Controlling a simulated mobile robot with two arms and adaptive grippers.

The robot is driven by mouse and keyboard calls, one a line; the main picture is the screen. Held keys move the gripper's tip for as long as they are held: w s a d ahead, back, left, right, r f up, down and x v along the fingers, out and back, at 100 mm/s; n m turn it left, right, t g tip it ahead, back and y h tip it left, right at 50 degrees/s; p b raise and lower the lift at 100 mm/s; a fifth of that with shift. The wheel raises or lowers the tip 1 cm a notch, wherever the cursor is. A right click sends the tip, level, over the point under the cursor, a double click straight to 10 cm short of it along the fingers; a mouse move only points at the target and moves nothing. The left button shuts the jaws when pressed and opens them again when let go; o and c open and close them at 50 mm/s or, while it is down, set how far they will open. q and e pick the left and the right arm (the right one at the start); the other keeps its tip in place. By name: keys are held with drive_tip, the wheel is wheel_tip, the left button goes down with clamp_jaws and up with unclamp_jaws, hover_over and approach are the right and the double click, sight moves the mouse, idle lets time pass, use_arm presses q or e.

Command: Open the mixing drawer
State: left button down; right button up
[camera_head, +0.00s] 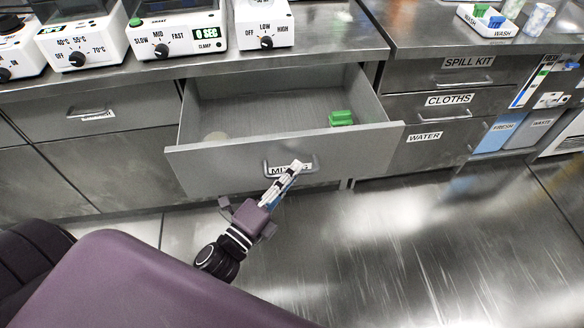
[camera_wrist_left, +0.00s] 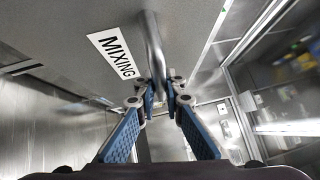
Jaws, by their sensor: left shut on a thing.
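The mixing drawer (camera_head: 230,158) is pulled out from the counter, and its inside shows in the head view. My left gripper (camera_head: 296,168) is at the bar handle on the drawer front. In the left wrist view its blue-padded fingers (camera_wrist_left: 163,92) are shut on the handle (camera_wrist_left: 151,45). My right gripper is not in view.
Closed drawers labelled SPILL KIT, CLOTHS (camera_head: 445,101) and WATER (camera_head: 424,136) stand to the right. Lab devices (camera_head: 176,30) with dials sit on the counter above. Blue FRESH and grey WASTE bins (camera_head: 500,133) are at the far right. The floor (camera_head: 420,240) in front is clear.

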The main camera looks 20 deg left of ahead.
use_arm(q)
drive_tip(key=c, duration=2)
unclamp_jaws()
drive_tip(key=v, duration=1.2)
drive_tip(key=shift+f, duration=0.1)
